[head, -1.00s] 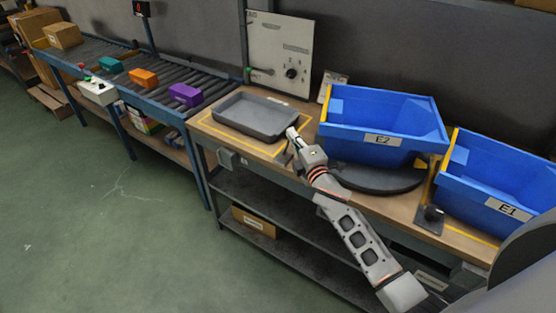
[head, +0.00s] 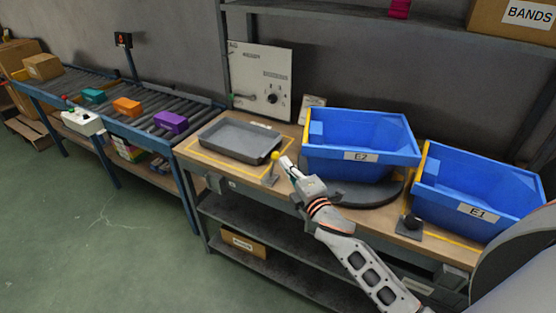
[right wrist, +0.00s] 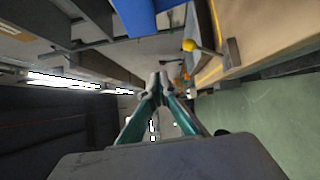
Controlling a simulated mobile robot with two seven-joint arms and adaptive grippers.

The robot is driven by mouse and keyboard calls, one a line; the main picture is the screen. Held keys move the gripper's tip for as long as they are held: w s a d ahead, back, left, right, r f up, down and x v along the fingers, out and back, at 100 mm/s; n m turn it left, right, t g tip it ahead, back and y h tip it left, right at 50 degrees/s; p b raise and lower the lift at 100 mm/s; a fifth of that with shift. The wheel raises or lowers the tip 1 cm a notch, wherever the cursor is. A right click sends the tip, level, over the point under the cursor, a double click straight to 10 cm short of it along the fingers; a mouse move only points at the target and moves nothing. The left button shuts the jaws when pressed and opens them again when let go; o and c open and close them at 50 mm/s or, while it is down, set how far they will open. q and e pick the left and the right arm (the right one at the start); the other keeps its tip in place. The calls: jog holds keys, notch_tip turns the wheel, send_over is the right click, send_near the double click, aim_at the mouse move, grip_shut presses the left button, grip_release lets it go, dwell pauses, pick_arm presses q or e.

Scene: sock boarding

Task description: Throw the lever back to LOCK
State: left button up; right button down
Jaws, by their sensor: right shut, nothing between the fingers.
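The lever (head: 273,168), with a yellow ball knob, stands near the front edge of the bench, just right of the grey tray. In the right wrist view its yellow knob (right wrist: 189,45) and dark base are above and right of the fingers. My right gripper (head: 286,164) is shut and empty, close to the right of the lever; a gap shows between them in the head view. The fingertips (right wrist: 159,82) meet with nothing between them. No LOCK marking is readable. My left gripper is not in view.
The blue bin E2 (head: 360,144) sits on a dark turntable (head: 372,192) close to my right gripper. Blue bin E1 (head: 481,192) is farther right. The grey tray (head: 238,141) lies inside a yellow outline. A roller conveyor (head: 145,118) with coloured boxes is at left.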

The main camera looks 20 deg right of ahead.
jog(key=shift+s+d+r, duration=0.1)
jog(key=shift+s+r, duration=0.15)
jog(key=shift+s, duration=0.45)
jog(key=shift+s+r, duration=0.25)
jog(key=shift+s, duration=0.4)
jog(key=shift+f, duration=0.1)
